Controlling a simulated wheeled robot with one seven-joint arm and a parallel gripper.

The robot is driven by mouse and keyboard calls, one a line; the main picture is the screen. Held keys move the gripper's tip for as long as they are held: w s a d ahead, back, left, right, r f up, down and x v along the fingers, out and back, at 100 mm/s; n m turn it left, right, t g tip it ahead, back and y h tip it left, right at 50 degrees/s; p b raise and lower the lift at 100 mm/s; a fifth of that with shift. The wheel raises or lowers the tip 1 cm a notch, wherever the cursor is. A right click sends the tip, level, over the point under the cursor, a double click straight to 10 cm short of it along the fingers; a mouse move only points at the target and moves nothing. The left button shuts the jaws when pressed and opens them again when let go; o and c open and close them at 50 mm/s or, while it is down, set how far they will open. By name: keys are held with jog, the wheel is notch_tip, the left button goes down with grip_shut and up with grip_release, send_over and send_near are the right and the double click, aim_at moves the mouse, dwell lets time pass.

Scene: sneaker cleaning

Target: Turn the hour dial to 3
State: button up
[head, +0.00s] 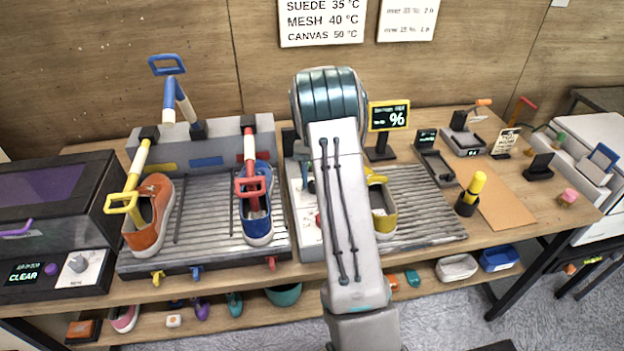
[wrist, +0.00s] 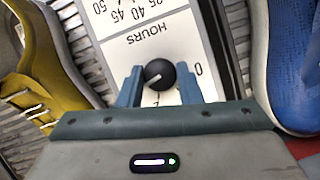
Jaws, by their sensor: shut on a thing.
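The hour dial is a round black knob (wrist: 158,75) with a white pointer line, on a white panel (wrist: 150,28) marked HOURS in the wrist view. The panel's writing appears upside down there. The pointer is aimed toward the lower left of that picture. A 0 shows right of the knob; the other hour marks are mostly hidden by my gripper. My gripper (wrist: 159,84) has its two blue-grey fingers on either side of the knob, shut on it. In the head view my arm covers the dial and gripper.
A yellow shoe (wrist: 40,75) and a blue shoe (wrist: 292,65) flank the panel in the wrist view. In the head view, an orange shoe (head: 148,225) is on the left rack, and a dark sign with a % mark (head: 388,116) stands behind my arm.

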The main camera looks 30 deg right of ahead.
jog(key=shift+w+r, duration=0.2)
jog(key=o, duration=0.9)
jog(key=shift+o, duration=0.4)
jog(key=shift+f, duration=0.1)
jog(key=v, duration=1.3)
jog(key=shift+r+b, duration=0.35)
jog(key=shift+r, duration=0.1)
